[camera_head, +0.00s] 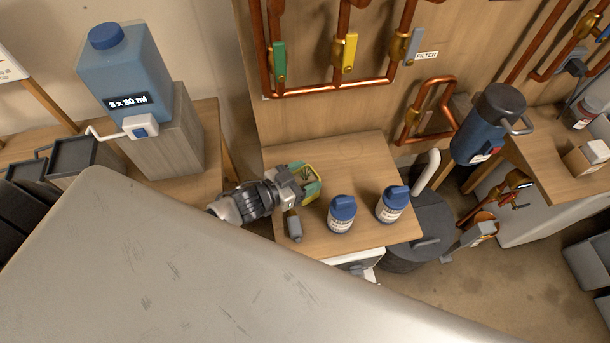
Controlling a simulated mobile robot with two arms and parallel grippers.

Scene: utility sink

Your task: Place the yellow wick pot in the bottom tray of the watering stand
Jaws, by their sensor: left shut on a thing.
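My left gripper (294,188) is over the left part of the small wooden table. It is shut on a yellow-and-green thing that looks like the yellow wick pot (313,184), partly hidden by the jaws. Whether the pot touches the table top is hard to tell. At the left, what looks like the watering stand has a blue tank (122,70) marked "3 x 80 ml" on a grey wooden block. Dark trays step down to the left from it, the highest one (85,158) near the tank's white spout. The lower trays are partly cut off by the frame edge. My right gripper is not in view.
Two blue-capped bottles (342,214) (392,204) stand on the table (345,160), right of my left gripper. Copper pipes with coloured valves (347,55) run on the panel behind. A dark blue canister (487,125) is at the right.

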